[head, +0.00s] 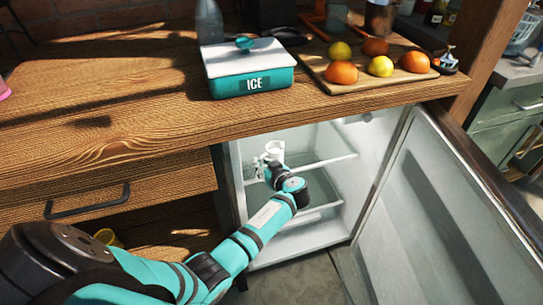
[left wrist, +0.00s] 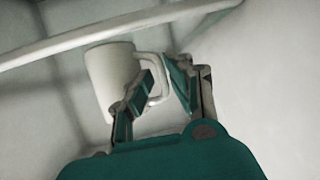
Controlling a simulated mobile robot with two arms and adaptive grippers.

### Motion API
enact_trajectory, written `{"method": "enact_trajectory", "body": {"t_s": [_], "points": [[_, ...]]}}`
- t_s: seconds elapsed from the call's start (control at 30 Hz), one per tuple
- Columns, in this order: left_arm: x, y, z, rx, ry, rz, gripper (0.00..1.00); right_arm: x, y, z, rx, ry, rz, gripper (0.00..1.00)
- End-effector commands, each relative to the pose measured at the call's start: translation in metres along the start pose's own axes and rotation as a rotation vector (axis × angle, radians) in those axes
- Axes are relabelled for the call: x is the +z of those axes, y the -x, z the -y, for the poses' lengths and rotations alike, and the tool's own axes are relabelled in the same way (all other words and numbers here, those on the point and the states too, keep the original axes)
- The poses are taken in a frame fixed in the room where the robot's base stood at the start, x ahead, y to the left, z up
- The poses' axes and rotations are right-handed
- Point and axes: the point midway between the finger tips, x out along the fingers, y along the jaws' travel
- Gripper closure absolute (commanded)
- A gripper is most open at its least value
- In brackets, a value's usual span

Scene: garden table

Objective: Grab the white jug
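The white jug (head: 275,148) is inside the open fridge, at shelf height, partly hidden behind my left gripper (head: 268,165). In the left wrist view the jug (left wrist: 108,75) stands with its handle (left wrist: 163,92) turned toward the right. My left gripper (left wrist: 163,73) is open there, with one finger in front of the jug's side and the other right of the handle. The handle lies between the fingers, with a gap showing; I cannot tell whether either finger touches it. My right gripper is in neither view.
The fridge door (head: 430,220) stands open to the right. A shelf rail (head: 330,162) runs close beside my gripper, and a bar (left wrist: 90,38) crosses the wrist view.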

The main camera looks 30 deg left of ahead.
Motion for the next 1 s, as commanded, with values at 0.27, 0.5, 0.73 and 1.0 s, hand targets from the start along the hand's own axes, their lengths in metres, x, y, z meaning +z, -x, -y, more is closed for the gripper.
{"method": "enact_trajectory", "body": {"t_s": [0.27, 0.5, 0.73, 1.0], "points": [[-0.0001, -0.0002, 0.0, 0.0, 0.0, 0.0, 1.0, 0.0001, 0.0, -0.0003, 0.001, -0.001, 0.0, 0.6], [0.0, -0.0004, 0.0001, 0.0, 0.0, 0.001, 1.0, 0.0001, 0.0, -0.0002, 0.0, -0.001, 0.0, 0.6], [-0.0011, -0.0004, -0.0002, 0.001, 0.001, -0.001, 1.0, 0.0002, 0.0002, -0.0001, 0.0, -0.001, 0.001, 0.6], [-0.0059, -0.0024, -0.0001, 0.002, 0.001, -0.001, 1.0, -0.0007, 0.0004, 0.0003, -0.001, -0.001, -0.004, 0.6]]}}
